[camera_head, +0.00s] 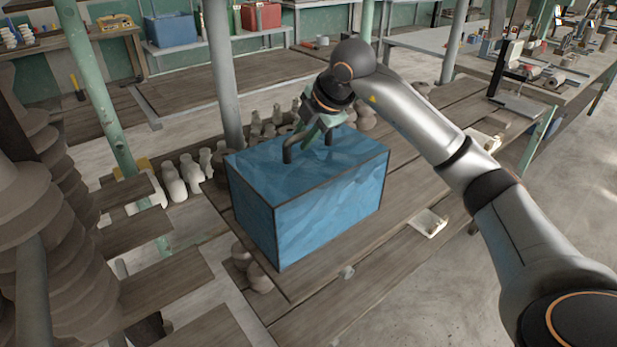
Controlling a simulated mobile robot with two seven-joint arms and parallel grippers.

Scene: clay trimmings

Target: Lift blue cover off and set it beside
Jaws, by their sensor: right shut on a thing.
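The blue cover (330,215) is a box shape with dark edges and a dark handle on top. It sits at the near-left part of the wooden table (310,325), and I cannot tell whether it touches the boards or hangs just above them. My right gripper (308,140) is over the top of the cover and shut on its handle. The arm hides part of the gripper and the table behind it. What is under the cover is hidden. My left gripper is not in view.
Clay pieces (172,181) stand in rows left of and behind the cover. A small white tray (429,222) lies right of it. A metal post (222,75) rises behind the cover, and a green post (100,90) stands at left. Bare boards lie in front and to the right.

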